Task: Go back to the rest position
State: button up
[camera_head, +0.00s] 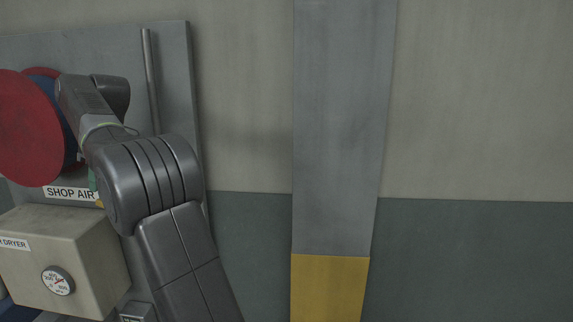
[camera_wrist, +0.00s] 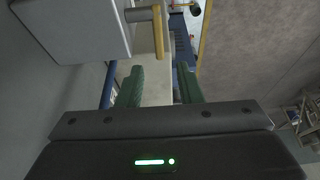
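My gripper shows in the wrist view (camera_wrist: 160,88) with its two green fingers apart. Nothing is held between them; a pale surface shows behind the gap. In the head view my arm reaches up the left side, bent in front of a grey wall panel (camera_head: 172,60). The gripper there is mostly hidden behind the arm; only a green sliver shows near the "SHOP AIR" label (camera_head: 70,194).
A red disc (camera_head: 28,128) stands left of my arm. Below is a beige dryer box (camera_head: 70,248) with a dial. A grey column (camera_head: 340,120) with a yellow base runs down the middle; the wall right of it is clear. The wrist view shows a grey box (camera_wrist: 70,22) and brass-coloured bar (camera_wrist: 158,32) close ahead.

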aim_at(99, 200)
jog(key=x, duration=0.7)
jog(key=shift+a+f, duration=0.15)
jog(key=shift+f, duration=0.25)
jog(key=shift+r, duration=0.15)
